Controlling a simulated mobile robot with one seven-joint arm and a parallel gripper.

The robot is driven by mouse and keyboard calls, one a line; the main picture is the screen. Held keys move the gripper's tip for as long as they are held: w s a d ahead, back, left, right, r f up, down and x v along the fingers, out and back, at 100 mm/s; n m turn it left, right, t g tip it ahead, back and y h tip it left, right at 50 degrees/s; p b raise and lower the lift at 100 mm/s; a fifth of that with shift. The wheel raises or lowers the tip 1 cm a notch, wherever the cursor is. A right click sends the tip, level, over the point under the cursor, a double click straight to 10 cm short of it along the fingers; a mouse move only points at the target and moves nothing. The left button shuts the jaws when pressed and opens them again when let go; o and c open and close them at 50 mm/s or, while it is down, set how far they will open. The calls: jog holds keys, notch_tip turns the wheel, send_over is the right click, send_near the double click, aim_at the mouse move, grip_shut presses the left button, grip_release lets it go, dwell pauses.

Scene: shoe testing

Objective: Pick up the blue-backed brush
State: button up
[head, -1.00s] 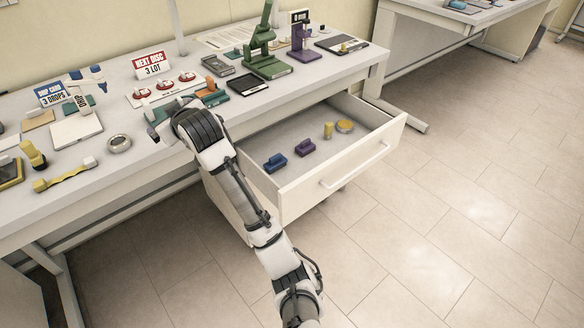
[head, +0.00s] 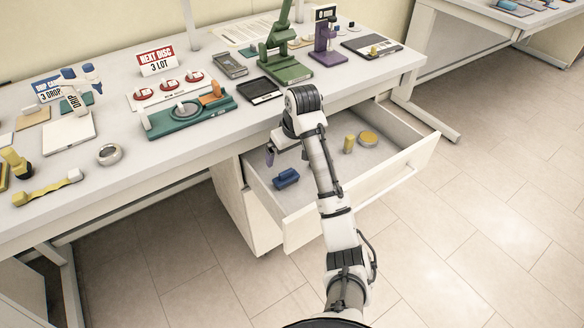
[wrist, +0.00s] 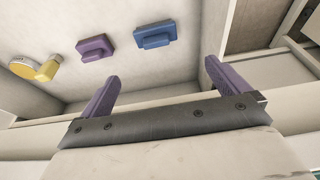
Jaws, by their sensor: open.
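The blue-backed brush (head: 286,178) lies in the open drawer, near its left side in the head view. In the wrist view the blue-backed brush (wrist: 155,37) is at the top centre, beyond the fingertips. My gripper (wrist: 161,72) has two purple fingers spread apart with nothing between them. In the head view my gripper (head: 270,155) hangs over the drawer's back left part, close to the blue brush and apart from it. A similar purple-backed brush (wrist: 95,47) lies beside the blue one. My arm hides it in the head view.
The drawer (head: 405,176) also holds a yellow upright piece (head: 349,143) and a round yellow-rimmed piece (head: 368,138). Its walls surround the brushes. The table (head: 200,143) above carries a teal fixture (head: 190,115), a black tray (head: 259,90) and a green press (head: 287,68).

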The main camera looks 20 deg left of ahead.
aim_at(286, 171)
jog(key=x, duration=0.5)
jog(key=p+x, duration=0.1)
jog(key=x, duration=0.1)
jog(key=shift+s+d+f, duration=0.15)
jog(key=shift+d+f, duration=0.1)
jog(key=shift+d, duration=0.05)
jog(key=shift+p+x, duration=0.65)
jog(key=shift+x, duration=2.55)
jog(key=shift+d, duration=0.1)
jog(key=c, duration=1)
jog(key=shift+c, duration=0.2)
jog(key=shift+r, duration=0.15)
notch_tip(286, 171, up, 7)
jog(key=shift+f+b, duration=0.1)
jog(key=shift+b, duration=0.65)
jog(key=w+d+b, duration=0.2)
jog(key=w+d, duration=0.1)
jog(key=d, duration=0.5)
jog(key=w+d+b, duration=0.2)
jog(key=w+d, duration=0.2)
jog(key=d, duration=0.4)
jog(key=shift+d, duration=0.35)
jog(key=shift+w, duration=0.1)
